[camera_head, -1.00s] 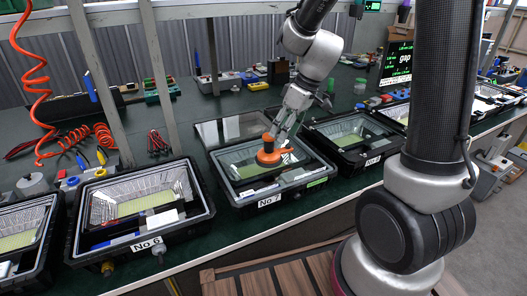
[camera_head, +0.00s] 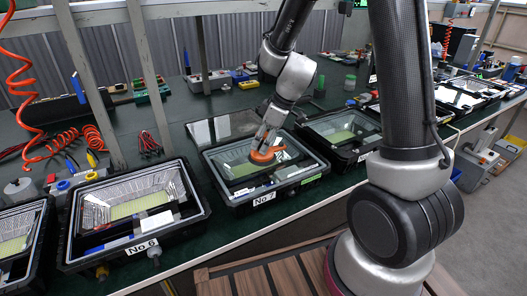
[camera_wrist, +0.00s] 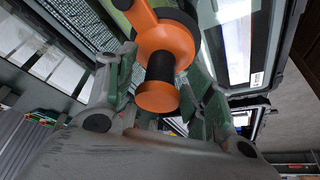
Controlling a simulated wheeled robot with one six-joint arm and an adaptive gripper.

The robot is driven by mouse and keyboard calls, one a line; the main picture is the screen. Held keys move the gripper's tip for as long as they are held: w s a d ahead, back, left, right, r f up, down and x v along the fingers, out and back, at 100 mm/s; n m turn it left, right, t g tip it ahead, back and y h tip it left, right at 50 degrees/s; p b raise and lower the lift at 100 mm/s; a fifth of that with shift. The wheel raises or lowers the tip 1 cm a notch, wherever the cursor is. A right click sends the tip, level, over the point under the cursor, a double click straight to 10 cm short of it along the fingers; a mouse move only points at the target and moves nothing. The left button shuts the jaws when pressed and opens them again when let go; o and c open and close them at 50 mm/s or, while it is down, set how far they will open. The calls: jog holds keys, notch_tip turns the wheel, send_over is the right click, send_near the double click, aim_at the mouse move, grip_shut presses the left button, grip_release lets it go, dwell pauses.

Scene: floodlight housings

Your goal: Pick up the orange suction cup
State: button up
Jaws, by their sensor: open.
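The orange suction cup (camera_head: 266,154) sits on the glass of the floodlight housing (camera_head: 236,202) labelled No 7. In the wrist view the suction cup (camera_wrist: 165,40) shows large, with a black neck and an orange knob pointing toward the camera. My gripper (camera_head: 266,136) is over the cup from above. In the wrist view the open fingers of my gripper (camera_wrist: 160,85) stand on both sides of the knob and neck, with gaps between. The far side of the cup is partly hidden by the fingers in the head view.
Housing No 6 (camera_head: 82,255) stands to the left and another housing (camera_head: 352,160) to the right. An orange coiled hose (camera_head: 14,70) hangs at the left, by an upright post (camera_head: 95,90). Tools and small boxes lie along the back of the green bench.

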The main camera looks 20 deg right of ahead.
jog(key=shift+f, duration=0.2)
grip_shut()
